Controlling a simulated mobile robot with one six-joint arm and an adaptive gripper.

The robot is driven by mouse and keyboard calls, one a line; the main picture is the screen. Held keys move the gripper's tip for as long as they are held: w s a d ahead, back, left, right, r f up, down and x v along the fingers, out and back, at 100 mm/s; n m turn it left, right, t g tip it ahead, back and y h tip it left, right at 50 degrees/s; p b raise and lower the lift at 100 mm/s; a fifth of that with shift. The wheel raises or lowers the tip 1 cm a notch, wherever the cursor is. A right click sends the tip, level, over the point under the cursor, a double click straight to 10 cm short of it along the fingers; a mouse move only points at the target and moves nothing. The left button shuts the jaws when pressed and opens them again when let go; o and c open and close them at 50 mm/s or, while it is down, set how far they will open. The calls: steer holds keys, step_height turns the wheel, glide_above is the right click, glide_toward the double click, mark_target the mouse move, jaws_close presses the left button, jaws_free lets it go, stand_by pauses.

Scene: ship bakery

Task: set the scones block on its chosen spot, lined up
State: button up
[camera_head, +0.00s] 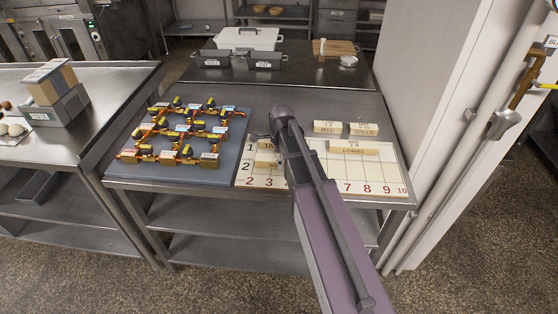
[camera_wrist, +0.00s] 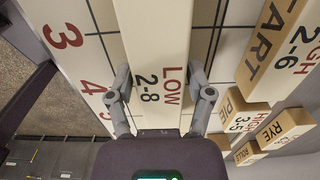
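A long cream block (camera_wrist: 150,30) printed "LOW 2-8" lies lengthwise between the fingers of my gripper (camera_wrist: 160,85) in the wrist view. Both fingertips sit against its sides, so my gripper looks shut on it. Its name is not readable, so I cannot confirm it is the scones block. Whether it touches the board is hidden. The numbered cream board (camera_head: 385,182) lies on the steel table; its 3 and 4 show left of the block in the wrist view (camera_wrist: 80,62). In the head view my arm covers the gripper and the board's middle.
The tart block (camera_wrist: 262,55) stands right of the held block in the wrist view. A grey mat (camera_head: 222,178) with orange-brown pieces lies left. The board's front right is clear.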

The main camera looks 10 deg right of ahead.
steer(key=shift+o, duration=0.4)
steer(key=shift+r, duration=0.15)
step_height(320, 180, up, 12)
steer(key=p, duration=1.2)
stand_by(0.8)
steer(key=s+n, duration=1.6)
steer(key=n, duration=0.5)
steer(key=shift+a+n, duration=0.3)
